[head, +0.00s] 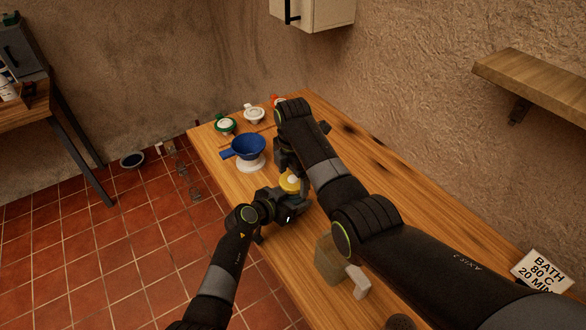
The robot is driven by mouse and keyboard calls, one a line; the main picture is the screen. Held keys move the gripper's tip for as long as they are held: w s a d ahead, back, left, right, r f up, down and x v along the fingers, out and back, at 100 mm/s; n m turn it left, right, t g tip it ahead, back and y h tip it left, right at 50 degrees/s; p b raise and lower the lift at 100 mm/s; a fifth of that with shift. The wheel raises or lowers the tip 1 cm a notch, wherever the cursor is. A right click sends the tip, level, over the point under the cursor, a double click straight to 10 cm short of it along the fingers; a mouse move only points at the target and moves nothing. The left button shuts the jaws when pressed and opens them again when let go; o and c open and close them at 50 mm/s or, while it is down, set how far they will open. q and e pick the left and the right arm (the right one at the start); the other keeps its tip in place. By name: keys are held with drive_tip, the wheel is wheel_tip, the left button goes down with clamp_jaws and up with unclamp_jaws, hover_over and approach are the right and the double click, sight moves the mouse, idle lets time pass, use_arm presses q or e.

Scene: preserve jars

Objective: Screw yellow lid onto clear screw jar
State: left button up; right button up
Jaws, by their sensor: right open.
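A yellow lid (289,184) shows between my two grippers, over the wooden workbench. What lies under it is hidden, and I cannot make out the clear screw jar. My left gripper (284,203) is beside and just in front of the lid, near the bench's front edge; its fingertips are too dark and covered to tell whether it is shut. My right gripper (290,160) reaches down from above, close behind the lid. It is open, and its own arm hides part of it.
A blue funnel (246,147) stands on a white base behind the grippers. Green-rimmed (225,125), white (254,114) and orange (278,101) items stand at the bench's far end. A beige block (329,262) and a sign card (541,271) are nearer. A wall shelf (532,80) juts out at right.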

drive_tip(key=c, duration=1)
drive_tip(key=m, duration=0.6)
drive_tip(key=shift+m, duration=0.4)
drive_tip(key=o, duration=1.1)
drive_tip(key=shift+r, duration=2.2)
drive_tip(key=shift+r, duration=0.1)
drive_tip(key=shift+c, duration=0.5)
